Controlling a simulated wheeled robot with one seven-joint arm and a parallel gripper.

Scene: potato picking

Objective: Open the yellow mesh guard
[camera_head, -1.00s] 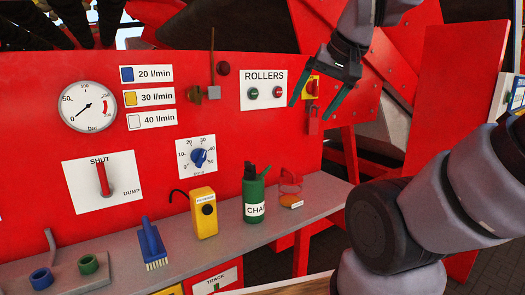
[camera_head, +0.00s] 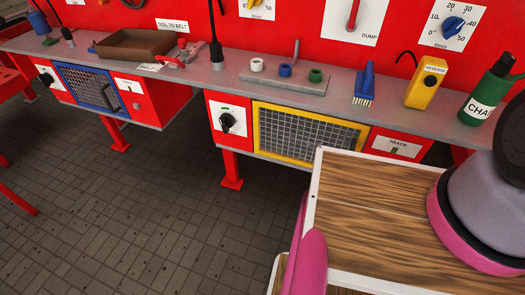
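The yellow mesh guard (camera_head: 305,135) is a yellow-framed panel with a grey wire grid, set under the grey shelf in the red machine front. It appears shut, flush with the front. Its lower right part is hidden behind the wooden-topped surface. A black rotary switch (camera_head: 228,121) sits on a white plate just left of it. My gripper is not in view now.
The wooden-topped surface (camera_head: 375,200) fills the lower right, with parts of my arm over it. A blue mesh guard (camera_head: 88,88) with a handle is further left. The grey shelf (camera_head: 350,75) holds a blue brush (camera_head: 364,84) and a yellow box (camera_head: 425,82). Tiled floor (camera_head: 130,210) lies open at left.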

